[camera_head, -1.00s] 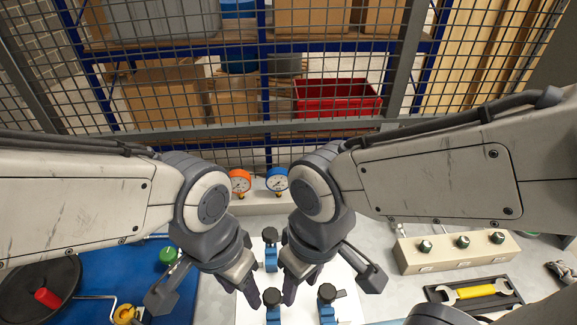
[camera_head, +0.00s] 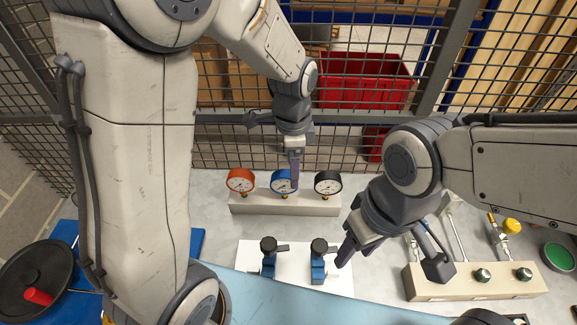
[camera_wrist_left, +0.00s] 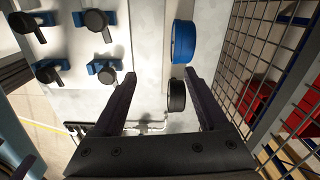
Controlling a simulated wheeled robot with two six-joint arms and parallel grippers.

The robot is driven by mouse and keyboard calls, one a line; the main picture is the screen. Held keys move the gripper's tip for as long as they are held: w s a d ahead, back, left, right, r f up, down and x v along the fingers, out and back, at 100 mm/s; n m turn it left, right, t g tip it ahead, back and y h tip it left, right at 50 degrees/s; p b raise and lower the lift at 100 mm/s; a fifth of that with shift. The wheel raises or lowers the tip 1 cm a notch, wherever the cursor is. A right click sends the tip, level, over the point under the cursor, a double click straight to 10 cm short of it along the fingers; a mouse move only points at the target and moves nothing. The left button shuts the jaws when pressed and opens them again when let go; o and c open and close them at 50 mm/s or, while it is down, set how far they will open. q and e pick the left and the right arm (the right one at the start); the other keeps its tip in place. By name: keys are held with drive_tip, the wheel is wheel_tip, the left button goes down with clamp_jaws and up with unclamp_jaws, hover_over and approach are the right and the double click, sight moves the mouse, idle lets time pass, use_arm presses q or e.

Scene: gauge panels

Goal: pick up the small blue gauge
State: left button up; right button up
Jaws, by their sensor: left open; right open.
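The small blue gauge (camera_head: 281,182) stands on a pale block (camera_head: 250,207), between an orange-red gauge (camera_head: 239,181) and a black gauge (camera_head: 328,182). My left gripper (camera_head: 294,179) reaches down by the blue gauge, its finger covering part of the gauge's right side in the head view. The black gauge (camera_wrist_left: 177,95) is near the right finger. My right gripper (camera_head: 353,250) is open and empty, right of the white plate.
Blue valves with black handles (camera_head: 318,262) stand on a white plate (camera_head: 292,248) in front of the gauges. A block with green-topped fittings (camera_head: 470,283) is at the right. A wire mesh fence (camera_head: 225,150) rises close behind the gauge block.

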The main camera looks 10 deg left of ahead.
sight(285, 174)
use_arm(q)
drive_tip(key=w+a+f, duration=0.1)
drive_tip(key=w+a+m, duration=0.1)
drive_tip(key=shift+w+a+f, duration=0.2)
drive_tip(key=shift+w+f, duration=0.1)
drive_tip(key=shift+f, duration=0.1)
wheel_tip(285, 174, down, 5)
drive_tip(key=shift+r+p, duration=0.2)
drive_tip(key=shift+p, duration=0.35)
drive_tip(key=f, duration=0.1)
drive_tip(key=f+p, duration=0.1)
drive_tip(key=f, duration=0.1)
drive_tip(key=f+p, duration=0.1)
drive_tip(key=f, duration=0.1)
drive_tip(key=shift+w+a, duration=0.25)
drive_tip(key=shift+a, duration=0.05)
drive_tip(key=shift+f, duration=0.3)
drive_tip(key=shift+c, duration=0.3)
clamp_jaws()
